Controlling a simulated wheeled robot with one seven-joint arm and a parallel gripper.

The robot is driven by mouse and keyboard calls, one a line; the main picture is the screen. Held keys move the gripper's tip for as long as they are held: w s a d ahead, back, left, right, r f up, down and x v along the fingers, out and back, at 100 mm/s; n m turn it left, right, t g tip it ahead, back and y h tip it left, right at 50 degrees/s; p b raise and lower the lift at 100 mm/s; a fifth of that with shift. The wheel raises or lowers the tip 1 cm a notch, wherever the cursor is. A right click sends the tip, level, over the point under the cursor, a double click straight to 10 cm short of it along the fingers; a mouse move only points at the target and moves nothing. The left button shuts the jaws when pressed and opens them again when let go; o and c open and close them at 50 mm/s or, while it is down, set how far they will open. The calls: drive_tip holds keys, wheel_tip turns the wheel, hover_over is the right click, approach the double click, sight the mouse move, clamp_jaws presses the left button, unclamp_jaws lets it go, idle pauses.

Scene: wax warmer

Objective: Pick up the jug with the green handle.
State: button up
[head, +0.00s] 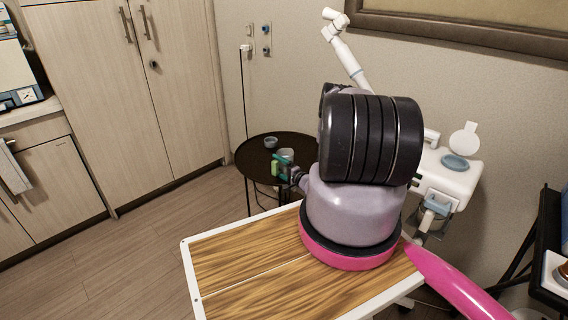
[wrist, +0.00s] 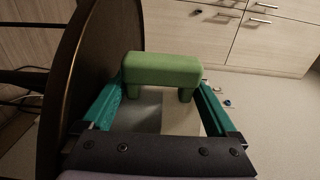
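The jug (head: 287,153) is small and pale grey, and stands on the round dark side table (head: 252,157). My arm partly hides it in the head view. Its green handle (wrist: 163,69) is a chunky bracket in the wrist view, and it also shows in the head view (head: 275,168). My gripper (wrist: 161,88) has teal fingers spread wide, with their tips near the two ends of the handle. I cannot tell whether they touch it. In the head view the gripper (head: 282,166) is at the jug's near side.
A small blue-grey bowl (head: 271,142) stands on the side table behind the jug. A wood-topped table (head: 240,258) with a white rim lies in front. A white device (head: 449,177) is at right. Tall cabinets (head: 125,90) stand behind left; the floor between is clear.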

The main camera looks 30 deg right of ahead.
clamp_jaws()
drive_tip(key=shift+r, duration=0.15)
wheel_tip(320, 180, up, 10)
drive_tip(key=shift+f, duration=0.1)
drive_tip(key=shift+o, duration=1.3)
unclamp_jaws()
clamp_jaws()
